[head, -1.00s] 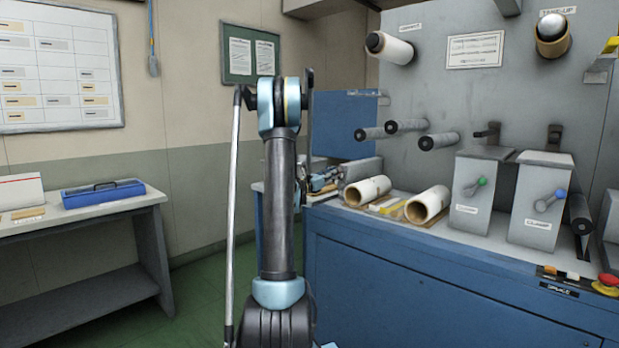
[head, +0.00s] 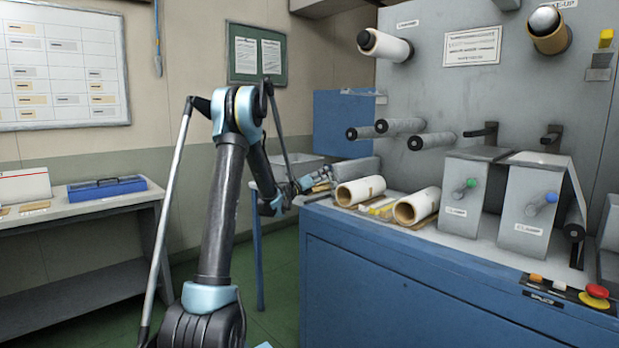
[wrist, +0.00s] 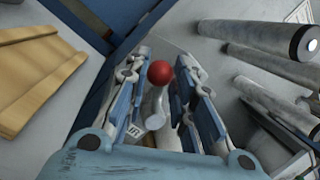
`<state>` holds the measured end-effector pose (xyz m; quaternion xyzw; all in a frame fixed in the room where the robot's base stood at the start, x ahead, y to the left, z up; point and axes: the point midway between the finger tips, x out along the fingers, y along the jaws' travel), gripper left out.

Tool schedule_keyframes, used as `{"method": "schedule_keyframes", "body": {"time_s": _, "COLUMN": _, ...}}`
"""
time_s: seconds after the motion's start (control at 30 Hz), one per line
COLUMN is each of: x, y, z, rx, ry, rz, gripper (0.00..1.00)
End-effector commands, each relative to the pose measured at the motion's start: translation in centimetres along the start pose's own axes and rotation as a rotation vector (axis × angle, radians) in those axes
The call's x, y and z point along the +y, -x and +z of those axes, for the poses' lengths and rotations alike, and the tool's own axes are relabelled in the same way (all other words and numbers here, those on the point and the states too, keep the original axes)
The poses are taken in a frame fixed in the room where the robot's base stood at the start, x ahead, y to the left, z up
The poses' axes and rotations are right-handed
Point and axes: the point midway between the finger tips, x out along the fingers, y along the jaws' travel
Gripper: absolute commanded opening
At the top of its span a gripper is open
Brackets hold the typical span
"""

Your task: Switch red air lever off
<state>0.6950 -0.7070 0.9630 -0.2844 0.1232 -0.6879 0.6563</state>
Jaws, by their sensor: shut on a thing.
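The red air lever (wrist: 159,74) shows in the wrist view as a red ball knob on a pale grey stem. It stands between the two fingers of my gripper (wrist: 163,66). The fingers are shut on the lever, with the knob near the fingertips. In the head view my gripper (head: 318,179) is small, at the left end of the blue machine, beside a cardboard-cored roll. The red knob cannot be made out there. The foot of the stem is partly hidden by my gripper.
Grey rollers (wrist: 270,65) lie close to the right of my gripper in the wrist view. In the head view, two white rolls (head: 360,190) and boxes with green and blue levers stand to the right.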

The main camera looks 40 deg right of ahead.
Motion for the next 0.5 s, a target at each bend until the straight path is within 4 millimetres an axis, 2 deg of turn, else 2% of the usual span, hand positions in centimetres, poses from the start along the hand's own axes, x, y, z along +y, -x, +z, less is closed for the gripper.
{"method": "schedule_keyframes", "body": {"time_s": 0.2, "x": -0.36, "y": -0.86, "z": -0.65, "rx": 0.002, "ry": 0.024, "rz": -0.003, "gripper": 0.00}}
{"method": "schedule_keyframes", "body": {"time_s": 0.5, "x": -0.32, "y": -0.85, "z": -0.74, "rx": 0.002, "ry": 0.025, "rz": -0.001, "gripper": 0.00}}
